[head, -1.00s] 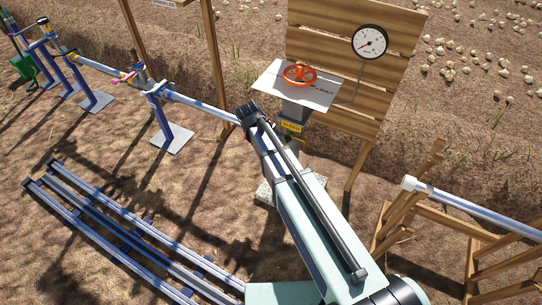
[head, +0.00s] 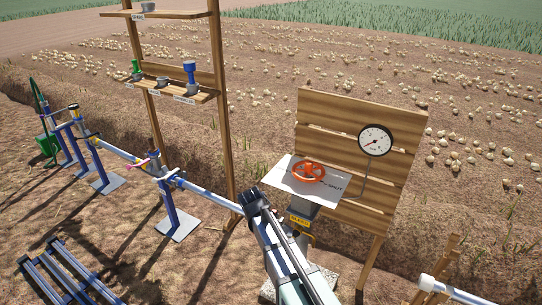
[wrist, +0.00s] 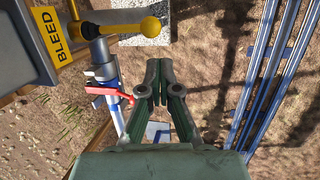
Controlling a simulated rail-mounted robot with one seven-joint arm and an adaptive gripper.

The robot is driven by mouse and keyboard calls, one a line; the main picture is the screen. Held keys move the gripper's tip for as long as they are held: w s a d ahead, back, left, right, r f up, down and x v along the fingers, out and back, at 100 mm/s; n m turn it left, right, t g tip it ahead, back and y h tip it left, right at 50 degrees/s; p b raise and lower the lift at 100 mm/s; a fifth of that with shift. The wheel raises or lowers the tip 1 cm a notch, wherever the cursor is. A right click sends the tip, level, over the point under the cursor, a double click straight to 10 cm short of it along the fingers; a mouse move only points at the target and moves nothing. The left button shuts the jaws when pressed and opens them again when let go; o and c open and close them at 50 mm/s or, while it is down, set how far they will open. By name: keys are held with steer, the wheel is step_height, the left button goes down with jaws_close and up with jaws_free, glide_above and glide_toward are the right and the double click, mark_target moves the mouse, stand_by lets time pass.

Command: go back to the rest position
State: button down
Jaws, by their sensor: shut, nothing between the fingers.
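My gripper (wrist: 158,75) shows in the wrist view with its green-grey fingers together and nothing between them. It hangs over bare ground, apart from the yellow-knobbed handle (wrist: 150,27) beside the "BLEED" label (wrist: 50,37). A red lever (wrist: 110,93) on a pipe fitting lies to its left. In the head view my arm reaches up from the bottom centre. I cannot make out the fingers there.
In the head view an orange handwheel (head: 308,171) on a white plate stands beside my arm, before a wooden board (head: 325,118) with a dial gauge (head: 375,140). A pipeline on blue stands (head: 174,215) and a wooden shelf (head: 205,95) are left. Blue rails (head: 60,268) lie on the ground.

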steer(key=s+d+f+m+g+y, duration=0.15)
steer(key=s+d+f+m, duration=0.3)
steer(key=s+f, duration=0.55)
steer(key=s+d+f+m+g, duration=0.25)
steer(key=s+d+f, duration=0.25)
steer(key=s+f, duration=0.4)
steer(key=s+d+f+m+g, duration=0.2)
steer(key=s+d+f, duration=0.2)
steer(key=s, duration=0.8)
steer(key=s+d+f+m+g+y, duration=0.1)
steer(key=s+d+f, duration=0.3)
steer(key=s, duration=0.9)
steer(key=shift+f+m+g, duration=0.4)
steer(key=shift+f+m, duration=0.25)
steer(key=shift+m, duration=0.15)
steer(key=shift+y, duration=0.25)
